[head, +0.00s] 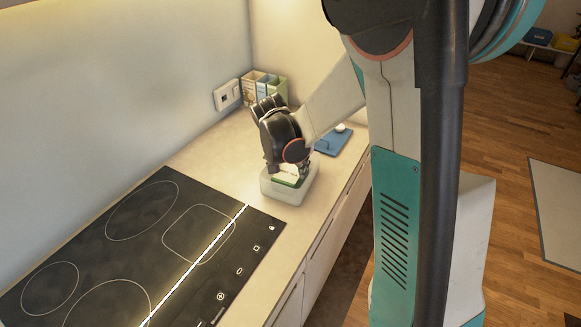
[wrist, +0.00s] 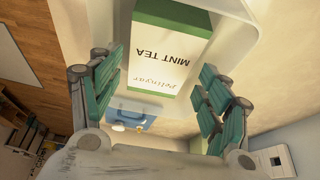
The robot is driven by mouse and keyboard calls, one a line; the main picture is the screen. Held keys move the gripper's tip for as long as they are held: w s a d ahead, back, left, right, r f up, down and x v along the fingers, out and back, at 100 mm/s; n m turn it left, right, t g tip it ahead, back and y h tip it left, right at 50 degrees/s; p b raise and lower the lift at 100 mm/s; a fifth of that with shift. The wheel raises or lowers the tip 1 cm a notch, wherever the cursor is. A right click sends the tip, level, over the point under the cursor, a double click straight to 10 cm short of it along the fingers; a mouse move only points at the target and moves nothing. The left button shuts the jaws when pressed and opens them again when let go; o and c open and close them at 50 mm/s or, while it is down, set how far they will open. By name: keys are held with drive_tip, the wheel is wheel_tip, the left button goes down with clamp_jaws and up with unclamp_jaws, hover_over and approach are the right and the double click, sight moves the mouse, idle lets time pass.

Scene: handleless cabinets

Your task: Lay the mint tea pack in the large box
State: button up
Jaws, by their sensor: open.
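The mint tea pack (wrist: 172,48), white with green sides, lies in the white box (head: 292,196), with its label facing up. In the head view a green edge of the pack (head: 287,181) shows inside the box, below my gripper. The box's pale rim (wrist: 240,12) shows around the pack in the wrist view. My gripper (head: 291,174) points down over the box and is open. In the wrist view its green-padded fingers (wrist: 156,76) stand apart on the two sides of the pack. Whether the pack lies fully flat on the box floor is hard to tell.
A black cooktop (head: 135,245) lies to the left on the counter. A blue board (head: 330,143) with a small white item lies behind the box. A holder with several compartments (head: 264,87) and a wall socket (head: 227,95) are at the back.

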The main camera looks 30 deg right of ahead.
drive_tip(key=s+a+r+n+t+y+p, duration=0.1)
drive_tip(key=s+a+r+n, duration=0.2)
drive_tip(key=s+r, duration=0.4)
drive_tip(key=s+a+r+n+t+y+p, duration=0.1)
drive_tip(key=s+a+r+n, duration=0.1)
drive_tip(key=s+a+r, duration=0.35)
drive_tip(key=s+a+r+n+t+y, duration=0.1)
drive_tip(key=s+r+n, duration=0.3)
drive_tip(key=s, duration=0.6)
drive_tip(key=shift+s+a+n+t+y, duration=0.3)
drive_tip(key=shift+s+a+n+t, duration=0.05)
drive_tip(key=shift+a+n+t, duration=0.4)
